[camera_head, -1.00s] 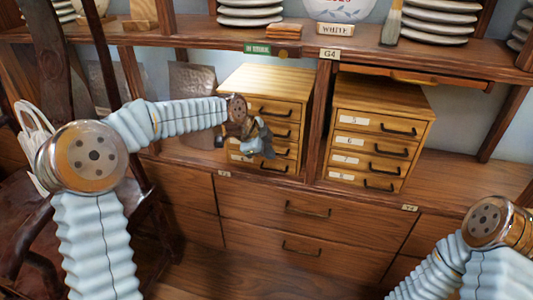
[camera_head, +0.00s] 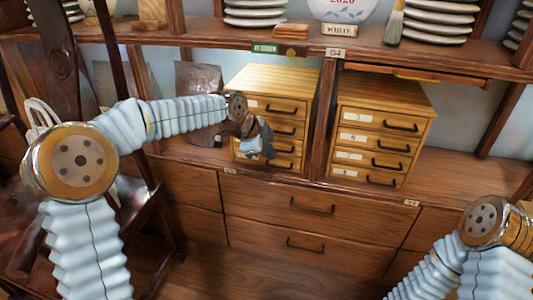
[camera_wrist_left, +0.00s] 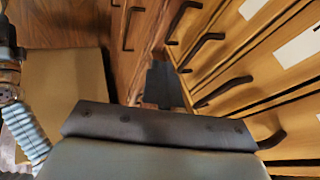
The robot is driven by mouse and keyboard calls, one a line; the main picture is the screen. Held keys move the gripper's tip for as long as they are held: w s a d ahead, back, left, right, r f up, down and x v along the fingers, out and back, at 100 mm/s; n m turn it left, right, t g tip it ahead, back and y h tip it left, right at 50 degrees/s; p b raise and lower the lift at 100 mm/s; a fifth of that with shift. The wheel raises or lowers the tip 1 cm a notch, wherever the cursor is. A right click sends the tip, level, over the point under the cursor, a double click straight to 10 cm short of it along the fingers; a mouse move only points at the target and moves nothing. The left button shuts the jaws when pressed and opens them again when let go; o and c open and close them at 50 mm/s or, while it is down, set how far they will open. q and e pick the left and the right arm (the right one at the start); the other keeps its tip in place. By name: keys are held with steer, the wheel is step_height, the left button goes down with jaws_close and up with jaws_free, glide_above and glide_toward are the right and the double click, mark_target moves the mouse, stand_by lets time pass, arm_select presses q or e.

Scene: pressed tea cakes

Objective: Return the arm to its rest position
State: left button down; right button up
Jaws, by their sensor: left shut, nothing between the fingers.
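My left arm comes in from the left in the head view and reaches across to the left small drawer cabinet (camera_head: 270,78). The left gripper (camera_head: 264,150) is in front of that cabinet's drawers and hides part of them. In the left wrist view the gripper (camera_wrist_left: 163,88) is shut and empty, with drawer fronts and dark handles close by on the right. Whether it touches a handle cannot be told. My right arm shows at the lower right of the head view; its gripper is out of the picture.
A second small drawer cabinet (camera_head: 385,95) stands to the right, past a wooden post. Large drawers (camera_head: 310,225) lie below. A dark wooden chair (camera_head: 150,215) is at the left, beside my left arm.

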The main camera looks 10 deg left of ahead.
arm_select(q)
steer(key=v, duration=0.8)
steer(key=s+d+f+n+g, duration=0.1)
steer(key=s+d+f+n, duration=0.15)
steer(key=f, duration=0.75)
steer(key=s+d+f+n+g, duration=0.15)
steer(key=f+n, duration=0.25)
steer(key=f, duration=0.5)
steer(key=s+d+f+n, duration=0.2)
steer(key=f+n, duration=0.1)
steer(key=f, duration=0.7)
steer(key=s+f+n+g, duration=0.1)
steer(key=s+f+n, duration=0.3)
steer(key=s+f, duration=0.4)
steer(key=s+f+n+g, duration=0.1)
steer(key=s+f+n, duration=0.4)
steer(key=s, duration=0.8)
step_height(320, 180, down, 3)
steer(key=shift+f, duration=0.1)
steer(key=shift+w+n, duration=0.1)
steer(key=shift+n, duration=0.15)
